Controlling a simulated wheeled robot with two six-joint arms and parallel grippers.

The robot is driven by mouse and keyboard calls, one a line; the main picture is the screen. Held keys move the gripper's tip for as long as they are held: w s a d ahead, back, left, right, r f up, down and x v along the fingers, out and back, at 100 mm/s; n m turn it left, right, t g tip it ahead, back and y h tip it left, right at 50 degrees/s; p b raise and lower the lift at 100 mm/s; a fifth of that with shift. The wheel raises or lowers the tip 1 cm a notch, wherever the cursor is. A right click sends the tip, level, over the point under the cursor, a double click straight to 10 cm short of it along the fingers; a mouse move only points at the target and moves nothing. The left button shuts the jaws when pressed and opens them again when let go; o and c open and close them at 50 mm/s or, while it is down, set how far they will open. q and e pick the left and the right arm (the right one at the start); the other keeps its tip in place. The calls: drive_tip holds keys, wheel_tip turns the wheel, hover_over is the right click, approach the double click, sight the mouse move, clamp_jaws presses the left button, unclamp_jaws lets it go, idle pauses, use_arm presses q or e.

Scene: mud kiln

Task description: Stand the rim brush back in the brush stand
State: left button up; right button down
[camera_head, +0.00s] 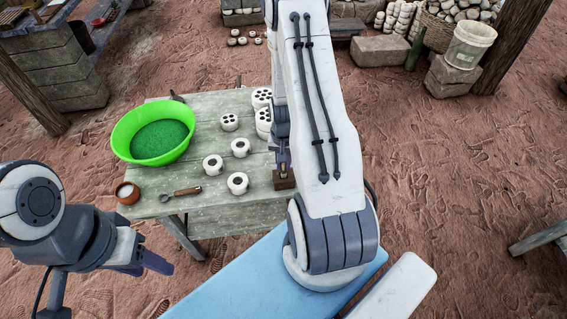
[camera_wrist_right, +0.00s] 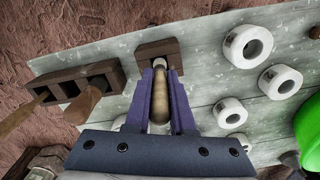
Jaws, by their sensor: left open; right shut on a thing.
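My right gripper (camera_wrist_right: 158,100) is shut on the rim brush (camera_wrist_right: 159,108), whose tan wooden handle lies between the purple fingers. The brush's pale end is at the opening of a small brown wooden block (camera_wrist_right: 146,50), which looks like the brush stand; how deep it sits I cannot tell. In the head view the block (camera_head: 284,180) is at the table's right front, below my right gripper (camera_head: 283,165), and my arm hides much around it. My left gripper (camera_head: 158,264) is open and empty, in front of the table's left side.
A brown rack (camera_wrist_right: 70,84) with compartments and wooden handles stands left of the block in the wrist view. White holed cylinders (camera_head: 238,183), a green basin (camera_head: 180,118), a small cup (camera_head: 127,193) and a wooden-handled tool (camera_head: 181,192) are on the table (camera_head: 215,215).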

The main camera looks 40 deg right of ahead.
drive_tip(key=shift+f, duration=0.25)
drive_tip(key=shift+f+b, duration=1.2)
drive_tip(key=shift+f, duration=0.15)
drive_tip(key=c, duration=0.7)
unclamp_jaws()
drive_tip(key=shift+r, duration=0.1)
drive_tip(key=o, duration=0.6)
drive_tip(key=shift+r, duration=0.15)
drive_tip(key=shift+r+p, duration=2.55)
drive_tip(key=shift+r, duration=0.3)
